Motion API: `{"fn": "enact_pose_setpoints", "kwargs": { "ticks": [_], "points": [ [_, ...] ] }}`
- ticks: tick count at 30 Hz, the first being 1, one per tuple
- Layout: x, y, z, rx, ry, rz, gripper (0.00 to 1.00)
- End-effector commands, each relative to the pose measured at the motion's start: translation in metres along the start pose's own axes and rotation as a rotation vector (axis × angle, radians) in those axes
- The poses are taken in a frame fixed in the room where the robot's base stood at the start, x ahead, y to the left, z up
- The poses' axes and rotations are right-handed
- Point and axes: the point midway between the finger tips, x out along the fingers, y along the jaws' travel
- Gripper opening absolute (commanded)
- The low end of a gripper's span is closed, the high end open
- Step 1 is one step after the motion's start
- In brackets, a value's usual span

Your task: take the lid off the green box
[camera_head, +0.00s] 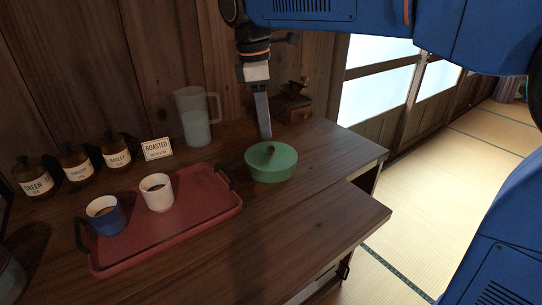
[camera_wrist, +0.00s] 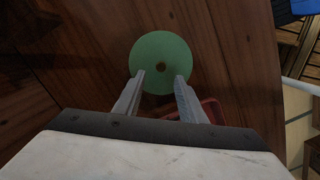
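The green box (camera_head: 271,166) is a round, low container with its lid on and a small brown knob (camera_head: 270,149) at the lid's centre. It stands on the wooden table, right of the red tray. In the wrist view the round green lid (camera_wrist: 160,50) lies beyond my fingertips, with its knob (camera_wrist: 160,67) in line with the gap between them. My gripper (camera_wrist: 159,76) is open and empty. In the head view my gripper (camera_head: 266,137) points down just above and behind the lid; whether it touches cannot be told.
A red tray (camera_head: 222,212) holds a blue cup (camera_head: 105,222) and a white cup (camera_head: 157,199). A clear pitcher (camera_head: 194,125), a sign (camera_head: 157,149) and labelled jars (camera_head: 76,165) stand behind it. A wooden grinder (camera_head: 291,105) stands at the back. The table front is clear.

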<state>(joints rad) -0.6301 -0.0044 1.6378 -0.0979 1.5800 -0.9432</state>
Motion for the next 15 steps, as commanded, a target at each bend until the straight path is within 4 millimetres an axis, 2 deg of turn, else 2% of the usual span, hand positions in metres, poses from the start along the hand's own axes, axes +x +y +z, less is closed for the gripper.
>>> {"fn": "enact_pose_setpoints", "kwargs": {
  "ticks": [7, 15],
  "points": [
    [0.015, -0.001, 0.002, 0.001, 0.0, 0.0, 0.37],
    [0.05, -0.002, 0.006, 0.0, 0.0, -0.001, 0.37]
  ]
}}
